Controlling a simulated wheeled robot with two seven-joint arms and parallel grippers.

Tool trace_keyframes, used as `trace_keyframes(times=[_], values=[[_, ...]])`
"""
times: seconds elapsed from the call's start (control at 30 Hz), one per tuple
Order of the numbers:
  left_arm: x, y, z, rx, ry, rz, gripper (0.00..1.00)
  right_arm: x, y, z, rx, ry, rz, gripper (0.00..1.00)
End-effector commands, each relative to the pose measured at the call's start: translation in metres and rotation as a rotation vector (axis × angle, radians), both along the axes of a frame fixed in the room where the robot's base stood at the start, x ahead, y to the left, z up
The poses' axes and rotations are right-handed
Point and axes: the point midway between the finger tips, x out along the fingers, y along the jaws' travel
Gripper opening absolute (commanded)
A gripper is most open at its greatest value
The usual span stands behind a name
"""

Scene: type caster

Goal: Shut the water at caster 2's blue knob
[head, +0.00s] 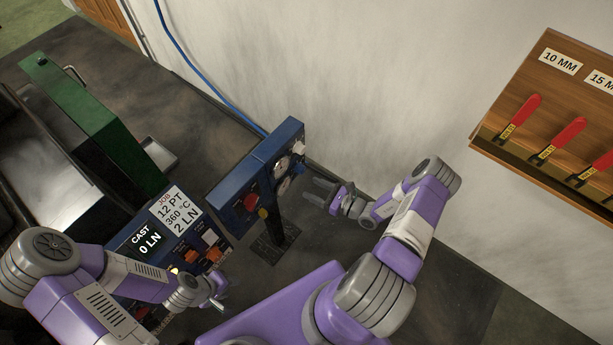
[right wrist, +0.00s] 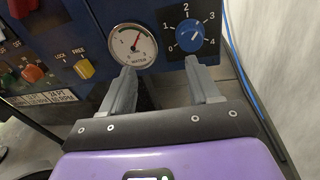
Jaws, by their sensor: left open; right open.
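The blue knob (right wrist: 190,39) sits on a black dial plate marked 0 to 4 in the right wrist view. Its white mark appears to point up and right, toward the 3. A round water gauge (right wrist: 132,46) with a red and green band is left of it. My right gripper (right wrist: 160,68) is open and empty, its fingertips just below the dial and gauge, apart from the knob. In the head view my right gripper (head: 322,192) is right of the blue panel (head: 228,188). My left gripper (head: 215,300) is open by the lower console. No caster number is readable.
A yellow lock/free knob (right wrist: 83,68) and an orange knob (right wrist: 33,74) are further left. A console (head: 125,228) shows "CAST 0 LN" beside a job card (head: 175,212). A blue hose (head: 200,72) runs along the wall. A wooden rack (head: 560,110) holds red-handled tools at right.

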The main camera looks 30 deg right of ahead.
Motion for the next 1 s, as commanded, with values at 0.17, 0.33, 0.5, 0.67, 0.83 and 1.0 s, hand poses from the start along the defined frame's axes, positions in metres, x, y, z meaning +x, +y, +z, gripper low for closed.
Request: trace_keyframes(times=[0.17, 0.33, 0.5, 0.67, 0.83, 1.0], values=[[0.0, 0.0, -0.005, 0.0, 0.0, 0.0, 0.43, 0.008, -0.034, -0.002, 0.029, -0.045, -0.137, 0.61], [0.0, 0.0, -0.011, 0.0, -0.001, 0.0, 0.43, 0.03, -0.025, -0.001, 0.03, -0.047, -0.138, 0.61], [0.0, 0.0, -0.018, 0.0, -0.001, 0.0, 0.43, 0.054, -0.015, -0.001, 0.028, -0.046, -0.137, 0.61], [0.0, 0.0, -0.022, 0.0, -0.001, 0.0, 0.43, 0.069, -0.009, -0.001, 0.028, -0.045, -0.137, 0.61], [0.0, 0.0, -0.022, 0.0, -0.001, 0.0, 0.43, 0.073, -0.007, 0.0, 0.028, -0.044, -0.138, 0.61], [0.0, 0.0, -0.022, 0.0, 0.0, 0.0, 0.43, 0.073, -0.007, 0.0, 0.028, -0.044, -0.138, 0.61]])
